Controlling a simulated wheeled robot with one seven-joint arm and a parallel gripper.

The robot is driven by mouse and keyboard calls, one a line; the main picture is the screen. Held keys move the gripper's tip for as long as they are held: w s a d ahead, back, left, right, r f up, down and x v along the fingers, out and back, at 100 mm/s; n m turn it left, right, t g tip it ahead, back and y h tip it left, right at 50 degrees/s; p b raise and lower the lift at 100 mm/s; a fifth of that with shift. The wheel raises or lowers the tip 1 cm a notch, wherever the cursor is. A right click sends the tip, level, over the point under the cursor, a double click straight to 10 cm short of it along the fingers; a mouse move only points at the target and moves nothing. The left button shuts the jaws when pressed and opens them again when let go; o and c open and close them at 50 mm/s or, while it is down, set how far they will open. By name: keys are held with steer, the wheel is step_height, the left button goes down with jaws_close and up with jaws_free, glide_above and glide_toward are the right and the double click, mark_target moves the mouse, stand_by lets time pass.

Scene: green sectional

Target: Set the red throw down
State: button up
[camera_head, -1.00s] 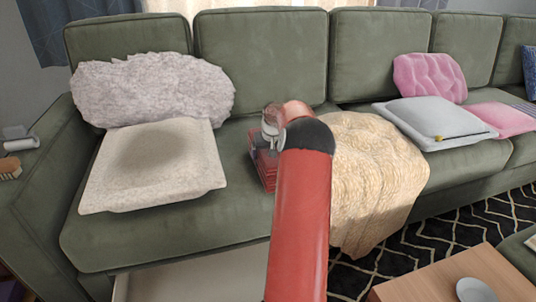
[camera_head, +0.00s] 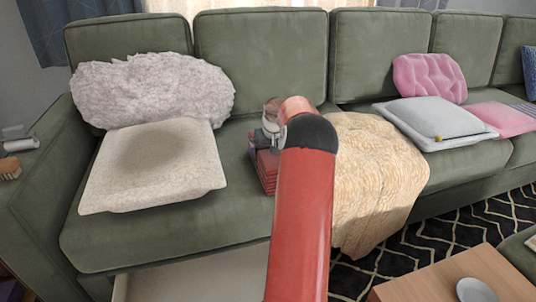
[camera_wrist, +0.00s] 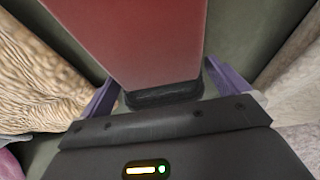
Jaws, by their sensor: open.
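The red throw (camera_head: 265,170) is a folded, layered stack on the green sofa seat, between the pale cushion and the cream blanket. My arm partly hides its right side. My gripper (camera_head: 268,140) is just above and behind it in the head view, partly hidden by my red arm. In the wrist view, my gripper (camera_wrist: 165,92) has its purple fingers spread apart.
A pale square cushion (camera_head: 155,165) and a fluffy cushion (camera_head: 150,88) lie to the left. A cream knitted blanket (camera_head: 375,180) drapes over the seat to the right. Grey and pink cushions sit farther right. A wooden table (camera_head: 445,280) is at the lower right.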

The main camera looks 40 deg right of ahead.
steer(key=v, duration=0.9)
steer(key=shift+a+r, duration=0.15)
steer(key=s+a+r+n, duration=0.1)
steer(key=a+r, duration=0.2)
steer(key=a, duration=0.6)
steer(key=s+a+r+n, duration=0.1)
steer(key=a+r, duration=0.2)
steer(key=a, duration=0.6)
steer(key=s+a+r+n, duration=0.1)
steer(key=s+a+r, duration=0.15)
steer(key=a, duration=0.65)
steer(key=s+a+f+n+t+y, duration=0.1)
steer(key=s+a+f, duration=0.3)
steer(key=s+a, duration=1.4)
steer(key=s+n+y, duration=0.1)
steer(key=s, duration=0.1)
steer(key=shift+s+n+t, duration=0.25)
steer(key=shift+n+t, duration=0.05)
steer(key=shift+n, duration=0.1)
steer(key=shift+a, duration=0.1)
